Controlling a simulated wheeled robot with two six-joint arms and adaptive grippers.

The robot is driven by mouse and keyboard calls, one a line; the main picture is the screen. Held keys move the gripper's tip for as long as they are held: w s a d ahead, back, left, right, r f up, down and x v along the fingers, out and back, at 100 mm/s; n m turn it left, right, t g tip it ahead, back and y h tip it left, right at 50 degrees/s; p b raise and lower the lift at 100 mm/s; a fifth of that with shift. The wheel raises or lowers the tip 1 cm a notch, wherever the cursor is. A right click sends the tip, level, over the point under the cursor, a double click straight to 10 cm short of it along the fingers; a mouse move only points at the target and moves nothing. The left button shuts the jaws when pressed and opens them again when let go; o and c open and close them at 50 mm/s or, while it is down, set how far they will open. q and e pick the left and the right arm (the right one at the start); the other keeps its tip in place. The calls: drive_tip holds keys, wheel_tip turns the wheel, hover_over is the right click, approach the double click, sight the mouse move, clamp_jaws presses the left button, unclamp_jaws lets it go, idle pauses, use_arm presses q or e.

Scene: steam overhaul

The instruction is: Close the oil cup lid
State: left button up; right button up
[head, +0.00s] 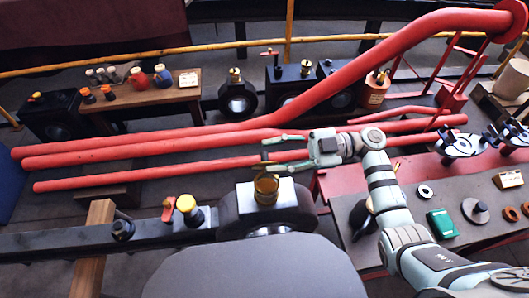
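A brass oil cup (266,188) stands on top of a dark round housing (290,205) in the middle of the view. A small dark piece, which looks like its lid, shows just above the cup's rim; its exact angle is hard to tell. My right gripper (266,155) reaches in from the right with its fingers spread apart, pointing left. Its fingers are just above the cup, one on the far side and one on the near side. I cannot tell whether a finger touches the lid. My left gripper is not in view.
Red pipes (140,148) run behind the cup, and a thick one rises to the right. A grey workbench (400,215) with loose parts is at right. A wooden bench (150,97) stands back left.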

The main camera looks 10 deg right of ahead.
drive_tip(key=shift+a, duration=1.3)
drive_tip(key=shift+c, duration=0.2)
clamp_jaws()
drive_tip(key=shift+s+n, duration=0.35)
drive_tip(key=shift+n, duration=0.4)
drive_tip(key=shift+s+n, duration=0.3)
drive_tip(key=shift+n, duration=0.45)
drive_tip(key=shift+s+f+n+b, duration=0.15)
drive_tip(key=shift+s+n+b, duration=0.15)
drive_tip(key=shift+n, duration=0.55)
drive_tip(key=shift+s+f+n+b, duration=0.2)
drive_tip(key=shift+s+n, duration=0.15)
drive_tip(key=shift+n, duration=0.5)
idle(0.9)
